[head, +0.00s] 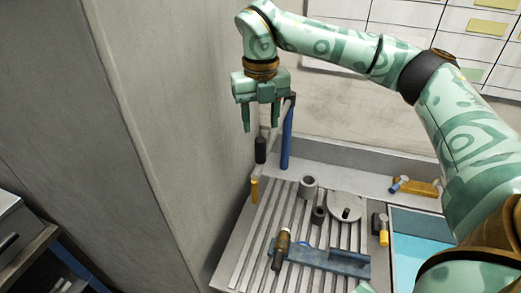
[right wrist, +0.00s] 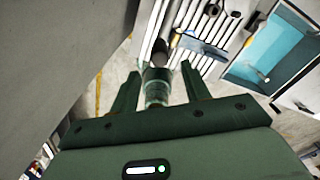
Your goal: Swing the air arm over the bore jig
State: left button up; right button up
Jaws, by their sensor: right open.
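The air arm has a blue post (head: 287,138) at the back of the slotted bench, a pale bar near its top and a hanging dark cylinder (head: 261,150). My right gripper (head: 260,122) points down around the hanging part, just above the dark cylinder. Its fingers are apart. In the right wrist view, a pale green-grey stem (right wrist: 157,86) stands between the open fingers; contact cannot be told. I cannot tell which bench fixture is the bore jig; a grey hollow cylinder (head: 308,187) and a smaller dark ring (head: 319,214) stand on the bench. My left gripper is not in view.
The slotted bench (head: 237,262) also holds a round grey plate (head: 345,205), a blue fixture (head: 345,262) and a brown-and-black tool (head: 281,248). A turquoise tray (head: 418,238) lies to the right. A grey wall (head: 180,120) rises close to the left of the gripper.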

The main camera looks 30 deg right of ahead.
aim_at(261, 151)
notch_tip(261, 151, down, 9)
jog(key=shift+w+r+p, duration=0.1)
jog(key=shift+r+p, duration=0.1)
jog(key=shift+p, duration=0.2)
jog(key=shift+f, duration=0.45)
